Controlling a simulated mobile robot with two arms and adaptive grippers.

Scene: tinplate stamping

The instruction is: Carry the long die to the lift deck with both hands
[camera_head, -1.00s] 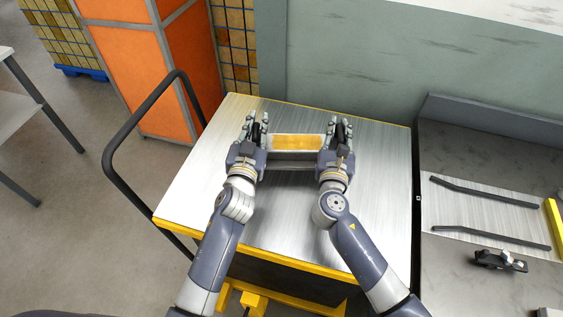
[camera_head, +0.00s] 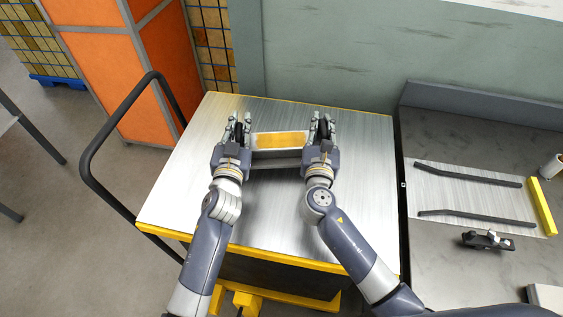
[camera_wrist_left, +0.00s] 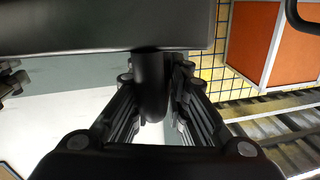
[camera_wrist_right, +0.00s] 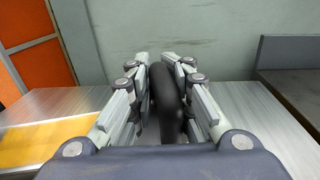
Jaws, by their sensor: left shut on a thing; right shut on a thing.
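The long die (camera_head: 276,154) is a grey metal block with a yellow top panel and a dark upright handle at each end. It is held between my two grippers over the bright metal lift deck (camera_head: 350,215); whether it touches the deck I cannot tell. My left gripper (camera_head: 238,128) is shut on the die's left handle, a dark post also seen in the left wrist view (camera_wrist_left: 151,85). My right gripper (camera_head: 322,126) is shut on the right handle, which shows as a black bar in the right wrist view (camera_wrist_right: 166,98).
A black push rail (camera_head: 95,160) rises at the deck's left. Orange cabinets (camera_head: 145,75) stand behind it. A grey wall (camera_head: 330,60) is behind the deck. At right, a bench holds a plate with dark strips (camera_head: 470,195), a yellow bar (camera_head: 541,205) and a small black tool (camera_head: 487,240).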

